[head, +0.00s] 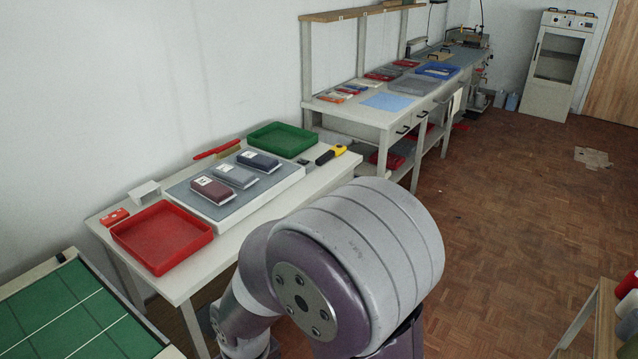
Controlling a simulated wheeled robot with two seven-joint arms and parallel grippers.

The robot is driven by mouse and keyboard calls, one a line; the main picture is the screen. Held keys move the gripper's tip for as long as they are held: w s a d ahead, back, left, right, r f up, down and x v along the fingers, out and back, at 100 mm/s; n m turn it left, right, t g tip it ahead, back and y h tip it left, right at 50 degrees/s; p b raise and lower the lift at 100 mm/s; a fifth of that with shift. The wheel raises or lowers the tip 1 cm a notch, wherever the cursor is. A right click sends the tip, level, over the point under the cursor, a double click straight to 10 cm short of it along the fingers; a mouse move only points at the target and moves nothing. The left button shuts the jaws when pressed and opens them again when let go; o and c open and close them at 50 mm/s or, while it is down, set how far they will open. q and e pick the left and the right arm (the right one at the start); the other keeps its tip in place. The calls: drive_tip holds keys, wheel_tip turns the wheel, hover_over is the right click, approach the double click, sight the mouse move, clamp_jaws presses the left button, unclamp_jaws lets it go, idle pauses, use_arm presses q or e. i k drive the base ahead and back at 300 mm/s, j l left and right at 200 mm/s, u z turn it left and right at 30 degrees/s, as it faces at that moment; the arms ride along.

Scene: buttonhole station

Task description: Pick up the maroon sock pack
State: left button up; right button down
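The maroon sock pack (209,193) lies on a grey-topped white board (269,192) on the near table, with a small white label at its upper left. It is the leftmost of three packs in a diagonal row. A grey pack (234,176) lies beside it, and a dark navy pack (259,161) is farthest right. All three packs are in plain sight. One of my arms fills the lower middle of the head view. Neither gripper shows.
A red tray (161,237) is left of the board and a green tray (281,137) behind it. A green-topped table (70,310) is at lower left. A long workbench (363,117) stands behind.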

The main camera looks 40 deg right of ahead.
sight(218, 193)
drive_tip(key=z, duration=0.85)
drive_tip(key=i+l, duration=0.25)
drive_tip(key=i, duration=0.2)
drive_tip(key=i+l, duration=0.25)
drive_tip(key=i, duration=0.25)
drive_tip(key=i+l, duration=0.25)
drive_tip(key=i, duration=0.2)
drive_tip(key=i+l+z, duration=0.1)
drive_tip(key=i+l, duration=0.15)
drive_tip(key=i, duration=0.2)
drive_tip(key=i+l, duration=0.2)
drive_tip(key=i, duration=0.3)
drive_tip(key=i+l, duration=0.2)
drive_tip(key=i, duration=0.25)
